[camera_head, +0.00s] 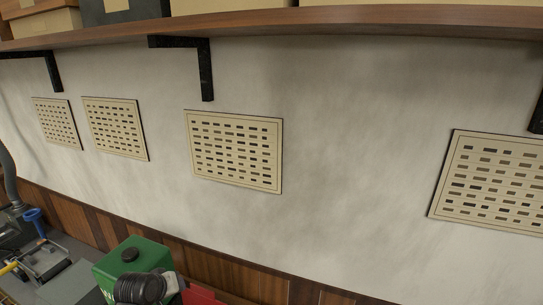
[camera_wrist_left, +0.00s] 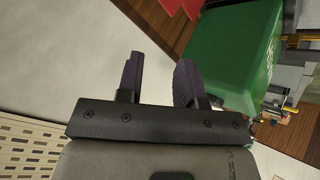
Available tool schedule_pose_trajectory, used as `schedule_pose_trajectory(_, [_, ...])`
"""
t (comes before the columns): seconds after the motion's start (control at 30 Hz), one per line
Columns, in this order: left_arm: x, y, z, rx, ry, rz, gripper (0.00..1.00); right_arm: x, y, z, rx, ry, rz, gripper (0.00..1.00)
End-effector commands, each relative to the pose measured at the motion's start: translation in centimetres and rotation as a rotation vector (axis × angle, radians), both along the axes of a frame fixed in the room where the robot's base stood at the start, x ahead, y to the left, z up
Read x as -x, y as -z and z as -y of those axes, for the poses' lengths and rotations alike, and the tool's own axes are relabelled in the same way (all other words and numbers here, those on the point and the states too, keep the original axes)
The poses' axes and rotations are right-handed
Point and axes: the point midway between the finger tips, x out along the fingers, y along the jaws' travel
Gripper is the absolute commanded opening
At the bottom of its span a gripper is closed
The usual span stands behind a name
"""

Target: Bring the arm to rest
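My left gripper (camera_wrist_left: 158,80) shows in the left wrist view with its two dark fingers apart and nothing between them. Beyond the fingers are the pale wall and a brown wood panel. A green container (camera_wrist_left: 236,50) stands just to the right of the fingers in that view; I cannot tell whether they touch. In the head view a dark rounded part, perhaps of my arm, is in front of the green container (camera_head: 127,262) at the lower left. My right gripper is in neither view.
A wooden shelf (camera_head: 300,22) with boxes runs along the top of the head view on black brackets (camera_head: 206,70). Several slotted panels (camera_head: 234,150) hang on the wall. A bench with tools, including a blue-handled one (camera_head: 34,220), is at the lower left. A red object (camera_head: 203,296) lies beside the green container.

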Motion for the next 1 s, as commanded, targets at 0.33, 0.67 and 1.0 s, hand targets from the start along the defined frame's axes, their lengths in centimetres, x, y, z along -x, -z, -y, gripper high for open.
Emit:
schedule_pose_trajectory(0.33, [7.7, -10.5, 2.3, -0.473, 0.279, 0.267, 0.34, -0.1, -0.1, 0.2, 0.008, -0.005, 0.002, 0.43])
schedule_pose_trajectory(0.67, [24.1, -3.4, 4.9, -0.541, 0.337, 0.217, 0.34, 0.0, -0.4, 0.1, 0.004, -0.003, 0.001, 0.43])
schedule_pose_trajectory(1.0, [38.4, 7.7, 6.2, -0.439, 0.433, -0.100, 0.34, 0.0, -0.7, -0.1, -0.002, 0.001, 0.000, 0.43])
